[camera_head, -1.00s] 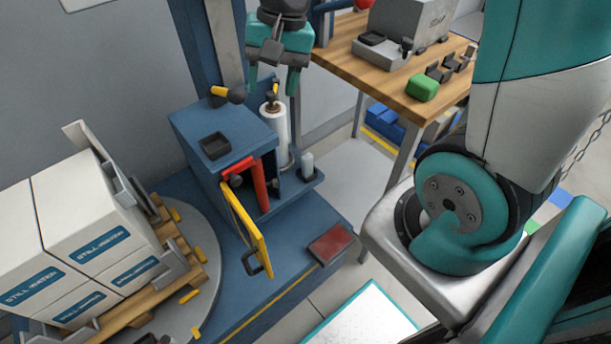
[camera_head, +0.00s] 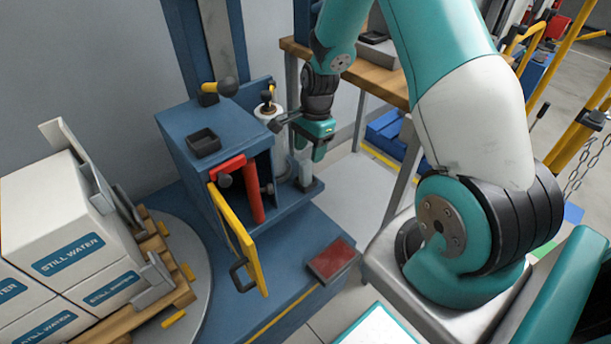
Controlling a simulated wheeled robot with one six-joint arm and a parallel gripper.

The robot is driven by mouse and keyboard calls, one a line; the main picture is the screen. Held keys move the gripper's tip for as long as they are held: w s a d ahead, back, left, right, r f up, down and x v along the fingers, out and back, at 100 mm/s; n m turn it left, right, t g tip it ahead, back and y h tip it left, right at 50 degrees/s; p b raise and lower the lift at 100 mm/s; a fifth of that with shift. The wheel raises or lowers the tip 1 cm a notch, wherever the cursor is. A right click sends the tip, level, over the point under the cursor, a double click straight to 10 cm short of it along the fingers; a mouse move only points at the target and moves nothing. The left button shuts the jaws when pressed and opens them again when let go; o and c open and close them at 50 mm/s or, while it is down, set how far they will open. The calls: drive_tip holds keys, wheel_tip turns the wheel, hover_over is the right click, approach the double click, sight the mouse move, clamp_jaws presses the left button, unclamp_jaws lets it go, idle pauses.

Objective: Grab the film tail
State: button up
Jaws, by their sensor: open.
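The white film roll (camera_head: 278,144) stands upright on the right side of the blue wrapping machine, with a dark top. My gripper (camera_head: 318,152) is just to the right of the roll, pointing down, with its jaws open. It hides part of the machine's right side, and I cannot tell whether it touches the roll. I cannot make out a separate film tail. A small pale cylinder (camera_head: 305,172) stands on the machine's ledge below my gripper.
The machine's yellow-edged door (camera_head: 238,240) stands open beside a red bar (camera_head: 252,190). Boxes marked Still Water (camera_head: 72,215) sit on a wooden pallet (camera_head: 165,292) on the left turntable. A wooden bench (camera_head: 380,78) stands behind my arm. A dark red pedal (camera_head: 332,259) lies in front.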

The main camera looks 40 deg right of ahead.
sight(306, 162)
drive_tip(key=f, duration=0.4)
drive_tip(key=a+f+b, duration=0.1)
drive_tip(key=f, duration=0.1)
drive_tip(key=shift+w, duration=0.2)
drive_tip(key=shift+r, duration=0.1)
clamp_jaws()
